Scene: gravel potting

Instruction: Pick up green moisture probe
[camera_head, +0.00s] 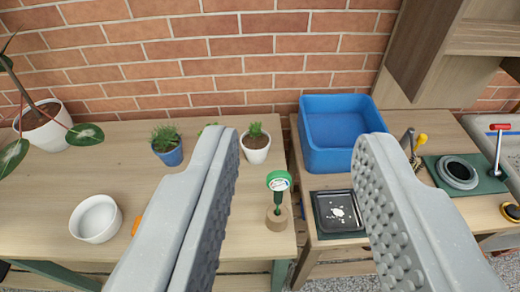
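The green moisture probe (278,182) has a round green head with a white face. It stands upright in a small round wooden holder (277,218) near the right front corner of the left table. Its lower tip is hidden in the holder. My gripper (287,145) is open and empty, its two grey fingers wide apart. In the picture the probe lies between the fingers, nearer the left one, and beyond them; nothing touches it.
A white potted plant (256,150) stands behind the probe. To the right are a blue bin (338,135) and a black tray (338,212) with white bits. A white bowl (96,219), a blue pot (170,154) and an orange item (137,226) are left. A brick wall closes the back.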

